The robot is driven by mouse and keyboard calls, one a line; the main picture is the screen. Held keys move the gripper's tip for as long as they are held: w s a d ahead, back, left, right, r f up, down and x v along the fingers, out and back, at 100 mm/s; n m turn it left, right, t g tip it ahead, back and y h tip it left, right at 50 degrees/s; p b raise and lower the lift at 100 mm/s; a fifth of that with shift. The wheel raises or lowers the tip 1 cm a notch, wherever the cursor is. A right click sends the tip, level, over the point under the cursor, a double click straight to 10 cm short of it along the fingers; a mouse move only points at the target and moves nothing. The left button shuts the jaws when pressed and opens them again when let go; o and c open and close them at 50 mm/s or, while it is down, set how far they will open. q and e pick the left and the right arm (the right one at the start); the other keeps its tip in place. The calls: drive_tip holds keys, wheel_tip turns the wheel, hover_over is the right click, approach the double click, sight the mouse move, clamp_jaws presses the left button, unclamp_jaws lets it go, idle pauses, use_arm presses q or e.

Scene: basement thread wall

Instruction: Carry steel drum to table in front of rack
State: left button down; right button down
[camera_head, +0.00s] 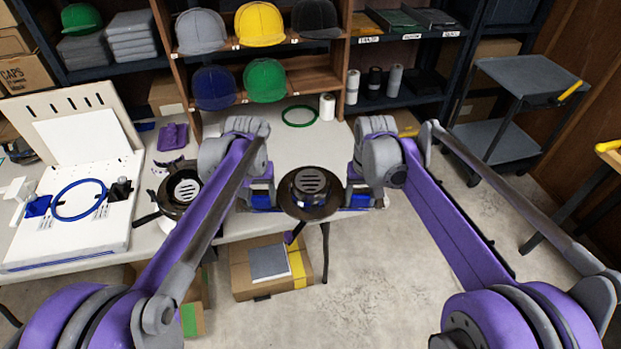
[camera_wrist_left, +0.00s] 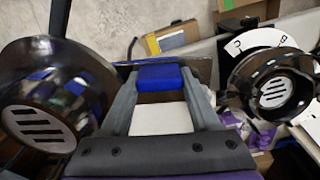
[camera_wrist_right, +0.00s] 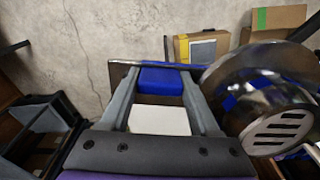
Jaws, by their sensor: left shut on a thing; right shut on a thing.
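A dark, shiny round drum (camera_head: 310,190) with a slotted top is between my two grippers in the head view; I take it for the steel drum. It shows at the left of the left wrist view (camera_wrist_left: 50,105) and the right of the right wrist view (camera_wrist_right: 275,105). My left gripper (camera_head: 262,198) is at its left side and my right gripper (camera_head: 359,198) at its right side. Both are shut, with a blue block between the fingers in each wrist view. The exact contact with the drum is hidden.
A similar dark round piece (camera_head: 183,190) lies on the long white table (camera_head: 310,143) to the left. A white board with a blue hoop (camera_head: 80,200) is further left. Cap shelves (camera_head: 270,55) stand behind. A grey cart (camera_head: 530,75) is at right.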

wheel_tip(320, 180, down, 14)
drive_tip(key=b, duration=1.1)
drive_tip(key=shift+w+b, duration=0.25)
drive_tip(key=shift+b, duration=0.05)
drive_tip(key=shift+r, duration=0.1)
